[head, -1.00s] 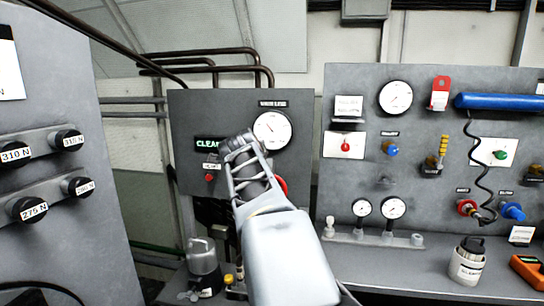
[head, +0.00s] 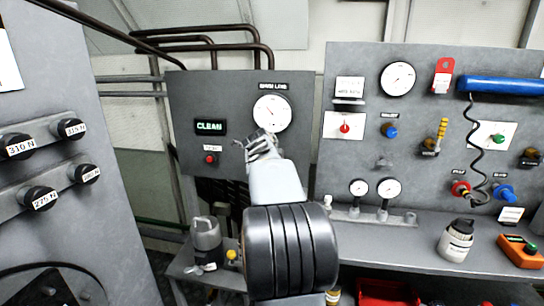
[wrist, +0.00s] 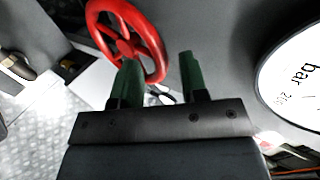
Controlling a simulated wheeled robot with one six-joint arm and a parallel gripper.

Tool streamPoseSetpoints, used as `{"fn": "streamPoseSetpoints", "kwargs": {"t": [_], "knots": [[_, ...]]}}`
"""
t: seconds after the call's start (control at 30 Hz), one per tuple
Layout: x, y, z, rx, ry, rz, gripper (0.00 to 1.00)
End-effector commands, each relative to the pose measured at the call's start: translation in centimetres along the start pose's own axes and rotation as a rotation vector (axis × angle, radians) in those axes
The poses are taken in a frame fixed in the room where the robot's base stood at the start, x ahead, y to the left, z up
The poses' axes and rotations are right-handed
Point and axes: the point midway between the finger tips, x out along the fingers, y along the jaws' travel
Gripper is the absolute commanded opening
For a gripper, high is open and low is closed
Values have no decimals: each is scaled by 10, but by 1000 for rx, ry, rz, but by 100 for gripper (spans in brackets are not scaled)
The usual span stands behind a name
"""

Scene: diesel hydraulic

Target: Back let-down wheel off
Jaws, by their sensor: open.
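The red let-down wheel (wrist: 128,40) shows in the wrist view as a spoked handwheel on a grey panel, just beyond my fingertips. My gripper (wrist: 160,65) has its two green fingers apart, with nothing held between them. The left finger overlaps the lower part of the wheel in the picture; I cannot tell whether it touches. In the head view my gripper (head: 262,143) is in front of the panel, below the round gauge (head: 271,113). My arm hides the wheel in that view. The gauge's edge is also at the right of the wrist view (wrist: 295,75).
The panel (head: 185,100) carries a lit CLEAN display (head: 210,127) and a small red button (head: 210,159). A gauge board (head: 350,200) with knobs stands right. A bench (head: 400,248) holds a white canister (head: 456,241) and an orange device (head: 521,251). A cabinet with black knobs (head: 60,215) stands left.

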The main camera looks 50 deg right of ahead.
Motion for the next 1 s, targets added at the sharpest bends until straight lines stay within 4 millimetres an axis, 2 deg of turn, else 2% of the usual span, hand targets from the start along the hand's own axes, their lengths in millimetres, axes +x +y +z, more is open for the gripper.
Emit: {"fn": "streamPoseSetpoints", "kwargs": {"t": [0.2, 0.47, 0.87, 1.0], "knots": [[8, 0, 0, 1, 1, 0, 40], [8, 0, 0, 1, 0, 0, 39], [8, -2, -1, 1, 0, -4, 1], [8, -3, -2, -1, 1, -8, 0]]}}
